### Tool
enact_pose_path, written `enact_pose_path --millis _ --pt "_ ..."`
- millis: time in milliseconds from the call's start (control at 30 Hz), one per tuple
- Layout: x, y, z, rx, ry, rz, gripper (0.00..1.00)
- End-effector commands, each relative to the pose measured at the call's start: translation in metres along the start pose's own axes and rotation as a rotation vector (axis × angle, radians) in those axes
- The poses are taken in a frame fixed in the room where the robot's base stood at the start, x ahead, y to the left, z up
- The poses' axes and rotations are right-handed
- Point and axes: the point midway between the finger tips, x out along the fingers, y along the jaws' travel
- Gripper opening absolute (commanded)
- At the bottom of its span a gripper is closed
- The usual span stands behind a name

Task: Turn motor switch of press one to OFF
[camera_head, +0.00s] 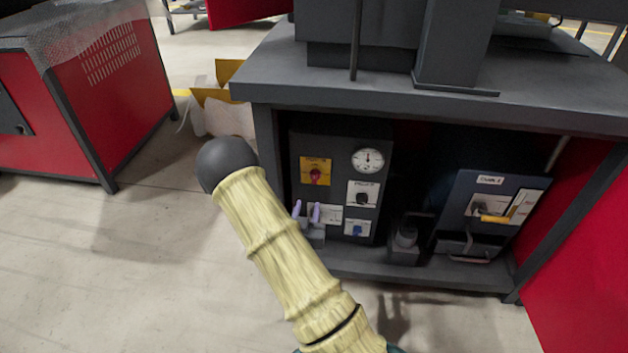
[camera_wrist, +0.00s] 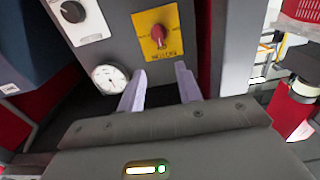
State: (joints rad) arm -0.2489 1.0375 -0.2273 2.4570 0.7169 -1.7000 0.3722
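A dark control box (camera_head: 335,147) stands under the bench top. My gripper (camera_head: 306,210) is open and empty in front of the box, below the red knob, partly covering another white plate. In the wrist view, my gripper's fingers (camera_wrist: 160,72) are apart, pointing towards the red knob (camera_wrist: 158,34) without touching it. The black knob (camera_wrist: 73,12) is at upper left.
A round gauge (camera_head: 367,160) sits on the box. The bench top (camera_head: 540,85) overhangs the shelf. Floor at left is clear, before a red cabinet (camera_head: 115,95).

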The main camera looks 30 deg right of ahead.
Motion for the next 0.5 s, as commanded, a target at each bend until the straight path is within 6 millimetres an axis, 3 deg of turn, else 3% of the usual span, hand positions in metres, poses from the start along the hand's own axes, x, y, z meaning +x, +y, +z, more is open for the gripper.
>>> enact_pose_path --millis 500 --pt "0.093 0.001 0.003 0.001 0.004 0.001 0.35"
